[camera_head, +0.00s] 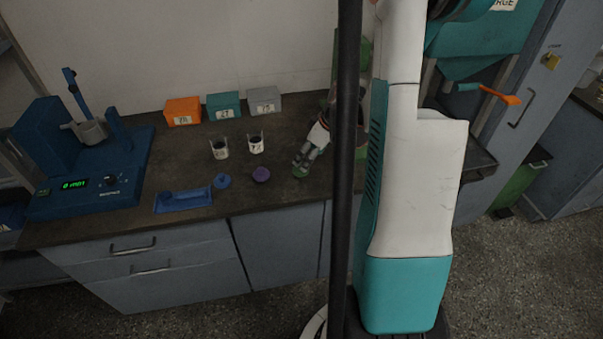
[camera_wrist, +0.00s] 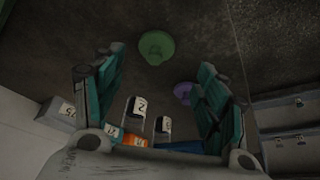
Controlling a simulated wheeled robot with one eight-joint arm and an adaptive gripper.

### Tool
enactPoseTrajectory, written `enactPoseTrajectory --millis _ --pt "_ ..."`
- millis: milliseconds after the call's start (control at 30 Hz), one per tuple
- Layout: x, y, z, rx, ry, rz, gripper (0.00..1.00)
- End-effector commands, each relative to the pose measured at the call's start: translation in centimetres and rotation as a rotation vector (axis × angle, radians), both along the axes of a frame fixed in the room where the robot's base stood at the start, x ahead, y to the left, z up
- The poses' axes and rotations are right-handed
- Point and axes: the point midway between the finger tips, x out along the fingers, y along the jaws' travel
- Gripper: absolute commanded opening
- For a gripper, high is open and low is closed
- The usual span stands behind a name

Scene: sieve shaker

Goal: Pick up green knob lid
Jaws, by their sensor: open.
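The green knob lid (camera_wrist: 157,47) lies on the dark worktop in the wrist view. It appears beyond my gripper's fingertips, roughly in line with the gap between them. My gripper (camera_wrist: 160,62) is open, its two teal-lined fingers apart with nothing between them. In the head view my gripper (camera_head: 305,158) points down over the worktop, right of the beakers. A bit of green at its tips, likely the green knob lid (camera_head: 299,172), shows there, mostly hidden by the gripper. I cannot tell any contact.
A purple lid (camera_head: 261,174) and a blue lid (camera_head: 223,181) lie to the left, near a blue tray (camera_head: 183,199). Two beakers (camera_head: 220,148) (camera_head: 255,143) stand behind them. Orange (camera_head: 183,111), teal (camera_head: 223,106) and grey (camera_head: 264,101) boxes line the wall.

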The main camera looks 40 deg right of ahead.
Motion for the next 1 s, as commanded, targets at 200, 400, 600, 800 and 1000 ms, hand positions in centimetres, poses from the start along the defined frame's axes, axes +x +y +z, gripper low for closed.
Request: enactPoseTrajectory --millis 200,400,600,800,1000 --pt "1.0 0.2 -2.3 0.000 0.000 0.001 0.67" --pt "1.5 0.2 -3.1 -0.001 0.000 0.001 0.67" --pt "3.1 0.0 -5.6 -0.001 0.000 0.001 0.67" --pt "3.7 0.2 -7.0 -0.002 0.001 0.001 0.67" --pt "3.7 0.2 -6.9 -0.001 0.001 0.000 0.60"
